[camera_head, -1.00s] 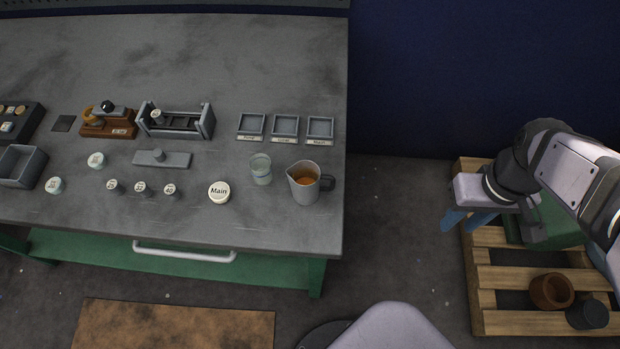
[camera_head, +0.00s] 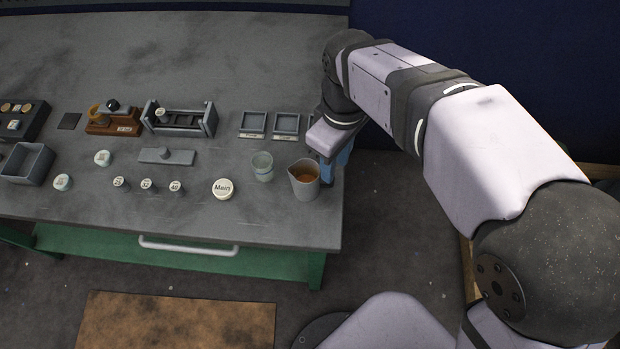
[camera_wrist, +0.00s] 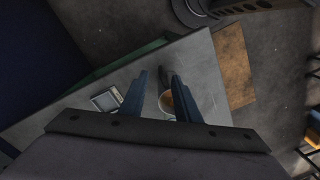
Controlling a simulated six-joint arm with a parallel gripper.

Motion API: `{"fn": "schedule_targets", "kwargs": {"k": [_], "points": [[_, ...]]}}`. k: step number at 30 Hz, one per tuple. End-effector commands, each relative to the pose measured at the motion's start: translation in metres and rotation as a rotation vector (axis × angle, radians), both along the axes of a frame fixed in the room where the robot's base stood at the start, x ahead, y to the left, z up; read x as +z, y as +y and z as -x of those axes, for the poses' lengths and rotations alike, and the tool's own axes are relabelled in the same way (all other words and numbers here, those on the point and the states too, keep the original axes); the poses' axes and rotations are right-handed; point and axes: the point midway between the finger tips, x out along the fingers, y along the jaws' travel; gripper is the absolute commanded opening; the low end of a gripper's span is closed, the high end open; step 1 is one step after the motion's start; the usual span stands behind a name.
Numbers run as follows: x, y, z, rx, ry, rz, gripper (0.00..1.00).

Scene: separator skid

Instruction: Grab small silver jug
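The small silver jug (camera_head: 304,183) stands upright near the right front edge of the grey workbench, with orange-brown liquid inside. In the wrist view its rim and liquid (camera_wrist: 167,101) show between my fingers, with the dark handle (camera_wrist: 163,76) towards the fingertips. My gripper (camera_head: 334,170) is over the bench's right edge, at the jug's handle side. Its two blue fingers (camera_wrist: 156,76) are apart. I cannot tell whether either finger touches the jug. In the head view the handle is largely hidden by the gripper.
A glass beaker (camera_head: 262,167) stands just left of the jug. The round "Main" piece (camera_head: 223,189) and several small weights lie further left. Small square trays (camera_head: 253,122) sit behind; my gripper covers the rightmost one. The workbench (camera_head: 285,225) is clear in front of the jug.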

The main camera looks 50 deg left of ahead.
Motion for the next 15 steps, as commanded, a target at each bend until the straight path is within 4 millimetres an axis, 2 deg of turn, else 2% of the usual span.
{"fn": "schedule_targets", "kwargs": {"k": [8,15], "points": [[-0.010,0.000,0.000,-0.001,0.000,0.000,0.30],[-0.035,-0.001,0.003,-0.001,0.001,0.004,0.30]]}}
